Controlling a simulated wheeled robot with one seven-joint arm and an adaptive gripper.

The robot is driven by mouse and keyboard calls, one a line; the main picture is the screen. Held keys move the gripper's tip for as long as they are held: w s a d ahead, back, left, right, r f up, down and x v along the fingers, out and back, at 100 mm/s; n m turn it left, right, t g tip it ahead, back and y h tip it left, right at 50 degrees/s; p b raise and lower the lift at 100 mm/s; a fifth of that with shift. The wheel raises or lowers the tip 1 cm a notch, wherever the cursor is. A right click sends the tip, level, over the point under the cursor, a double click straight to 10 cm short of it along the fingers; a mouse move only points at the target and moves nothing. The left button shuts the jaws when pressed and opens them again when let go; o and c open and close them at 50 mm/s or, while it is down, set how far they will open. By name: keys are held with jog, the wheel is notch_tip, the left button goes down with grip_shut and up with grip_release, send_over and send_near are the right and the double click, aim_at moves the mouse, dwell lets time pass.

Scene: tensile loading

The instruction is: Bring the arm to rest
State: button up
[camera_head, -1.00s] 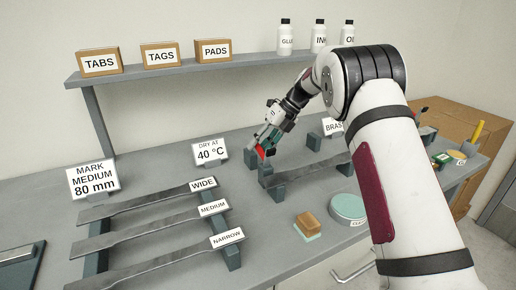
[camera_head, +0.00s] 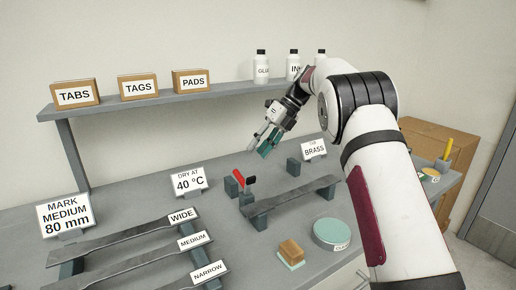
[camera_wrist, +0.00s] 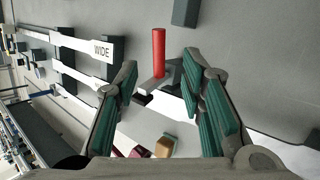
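My gripper (camera_head: 267,142) is raised above the bench, to the upper right of the red-handled tool (camera_head: 240,175). In the wrist view my gripper (camera_wrist: 162,72) is open, its green-padded fingers spread apart with nothing between the pads. The red-handled tool (camera_wrist: 158,52) shows beyond the fingertips, apart from them. It rests at a small dark block (camera_head: 232,187) on the bench. My arm is bent, reaching in from the right.
A grey metal strip (camera_head: 290,197) lies on blocks under the gripper. Strips labelled WIDE (camera_head: 115,240), MEDIUM and NARROW lie at left. A shelf (camera_head: 150,101) holds boxes and bottles. A round teal tin (camera_head: 331,234) and a sponge-like block (camera_head: 291,251) sit in front.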

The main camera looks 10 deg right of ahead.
jog(key=s+r+n+t+h+p, duration=0.1)
jog(key=s+r+n, duration=0.4)
jog(key=s, duration=0.3)
jog(key=s+r+n+h+p, duration=0.1)
jog(key=s+r+n, duration=0.4)
jog(key=s, duration=0.3)
jog(key=s+r+n+t+h+p, duration=0.1)
jog(key=s+r+n+p, duration=0.1)
jog(key=s+r+n, duration=0.45)
jog(key=s+d+f+n+t+h+p, duration=0.1)
jog(key=s+f+n, duration=0.3)
jog(key=s, duration=0.9)
jog(key=s+d+f+n+t+h+p, duration=0.1)
jog(key=s+f+n+h, duration=0.2)
jog(key=s+n, duration=0.8)
jog(key=s+f, duration=0.1)
jog(key=s, duration=0.2)
jog(key=shift+s+p, duration=0.2)
jog(key=shift+p, duration=0.15)
